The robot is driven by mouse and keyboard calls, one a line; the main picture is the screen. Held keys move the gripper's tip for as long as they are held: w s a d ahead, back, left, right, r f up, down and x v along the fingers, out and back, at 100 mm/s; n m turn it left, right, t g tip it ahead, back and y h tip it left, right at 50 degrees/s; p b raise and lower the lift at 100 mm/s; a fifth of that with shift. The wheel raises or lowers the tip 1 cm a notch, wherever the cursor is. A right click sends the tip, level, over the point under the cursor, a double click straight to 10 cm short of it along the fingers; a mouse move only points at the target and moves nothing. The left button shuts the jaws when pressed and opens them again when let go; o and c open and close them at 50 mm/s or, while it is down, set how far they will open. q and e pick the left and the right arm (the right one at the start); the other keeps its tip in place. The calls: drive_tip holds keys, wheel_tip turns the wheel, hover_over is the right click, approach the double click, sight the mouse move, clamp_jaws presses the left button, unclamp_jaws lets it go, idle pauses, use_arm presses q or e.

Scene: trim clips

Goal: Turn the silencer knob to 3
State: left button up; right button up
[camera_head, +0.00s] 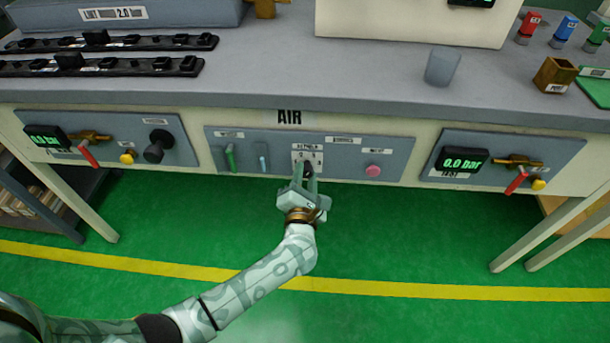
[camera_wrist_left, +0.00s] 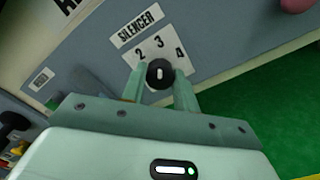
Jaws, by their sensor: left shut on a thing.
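The silencer knob (camera_wrist_left: 152,82) is small, round and black with a short white mark on its face. In the left wrist view it sits between the two fingers of my left gripper (camera_wrist_left: 160,78), which is shut on it. The white dial plate (camera_wrist_left: 128,37) reads SILENCER, with 2, 3 and 4 visible around the knob. The white mark looks roughly upright in that view; I cannot tell for certain which number it points at. In the head view my left gripper (camera_head: 305,170) is at the AIR panel, partly covering the knob and plate. My right gripper is not in view.
The blue-grey panel (camera_head: 400,158) also carries a green handle (camera_head: 230,158), a light-blue lever (camera_head: 263,164) and a pink button (camera_head: 373,170). Side panels hold gauges and red-handled valves (camera_head: 88,155). The workbench (camera_head: 270,85) overhangs above. The green floor in front is clear.

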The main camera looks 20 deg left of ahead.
use_arm(q)
drive_tip(key=shift+f, duration=0.1)
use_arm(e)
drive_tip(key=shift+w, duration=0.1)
use_arm(q)
drive_tip(key=o, duration=1)
drive_tip(key=p+v, duration=0.4)
drive_tip(key=v, duration=1.2)
drive_tip(key=shift+s+d, duration=0.1)
drive_tip(key=shift+s, duration=0.05)
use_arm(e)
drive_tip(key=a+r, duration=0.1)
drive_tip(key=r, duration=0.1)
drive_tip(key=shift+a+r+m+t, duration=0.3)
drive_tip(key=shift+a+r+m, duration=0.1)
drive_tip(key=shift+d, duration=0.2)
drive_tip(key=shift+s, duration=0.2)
